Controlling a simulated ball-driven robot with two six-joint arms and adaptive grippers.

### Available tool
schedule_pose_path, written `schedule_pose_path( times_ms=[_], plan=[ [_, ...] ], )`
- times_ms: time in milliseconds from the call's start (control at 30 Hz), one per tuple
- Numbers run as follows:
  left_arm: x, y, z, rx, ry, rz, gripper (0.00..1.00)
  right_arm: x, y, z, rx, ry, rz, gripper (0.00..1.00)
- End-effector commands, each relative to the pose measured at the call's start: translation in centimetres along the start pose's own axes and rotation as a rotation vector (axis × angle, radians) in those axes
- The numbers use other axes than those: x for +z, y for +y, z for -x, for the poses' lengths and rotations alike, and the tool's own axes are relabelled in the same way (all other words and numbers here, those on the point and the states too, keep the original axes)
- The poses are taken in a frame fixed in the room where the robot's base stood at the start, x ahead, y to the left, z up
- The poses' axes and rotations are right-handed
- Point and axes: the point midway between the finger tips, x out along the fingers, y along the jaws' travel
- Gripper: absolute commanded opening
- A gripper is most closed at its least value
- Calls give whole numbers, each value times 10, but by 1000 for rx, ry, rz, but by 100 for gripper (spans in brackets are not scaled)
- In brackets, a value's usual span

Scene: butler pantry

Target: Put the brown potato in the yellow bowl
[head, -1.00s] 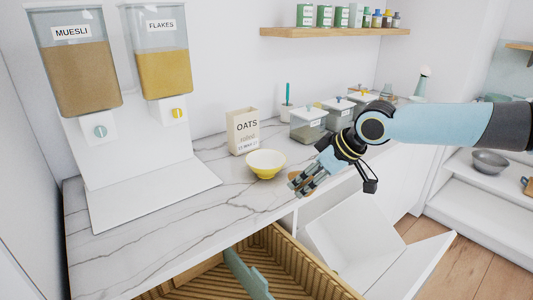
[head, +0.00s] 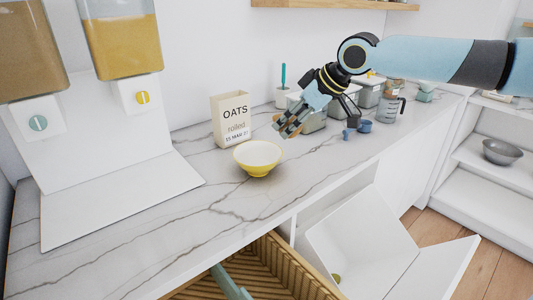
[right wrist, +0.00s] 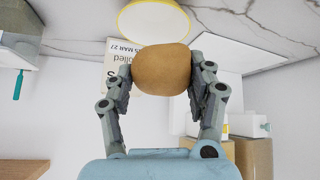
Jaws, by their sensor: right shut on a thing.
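The yellow bowl (head: 258,157) stands upright on the marble counter in the head view, its pale inside showing. It also shows upside down at the top of the right wrist view (right wrist: 152,22). My right gripper (head: 288,128) is shut on the brown potato (head: 291,122), above the counter, to the right of the bowl and a little behind it in the picture. In the right wrist view the potato (right wrist: 161,70) sits between both fingers, its outline overlapping the bowl's lower edge. The potato is apart from the bowl in the head view. My left gripper is not in view.
An oats box (head: 231,120) stands just behind the bowl. Cereal dispensers (head: 125,40) stand at the left. Clear bins and a measuring jug (head: 390,105) are to the right, with small blue cups (head: 365,126). An open drawer (head: 265,270) lies below the counter's front edge.

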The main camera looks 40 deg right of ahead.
Motion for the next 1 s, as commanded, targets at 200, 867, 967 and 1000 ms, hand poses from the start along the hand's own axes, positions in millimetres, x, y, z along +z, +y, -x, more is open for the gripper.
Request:
schedule_pose_path(
  times_ms=[200, 867, 967, 1000],
  plan=[
    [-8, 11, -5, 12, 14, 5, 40, -19, 3, -41, -2, 9, -8, 17],
    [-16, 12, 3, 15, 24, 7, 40, -4, 4, -108, 0, -1, 2, 17],
    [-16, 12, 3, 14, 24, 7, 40, -4, 4, -108, 1, -1, 2, 17],
    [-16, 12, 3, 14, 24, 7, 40, -4, 4, -108, 1, -1, 2, 17]
  ],
)
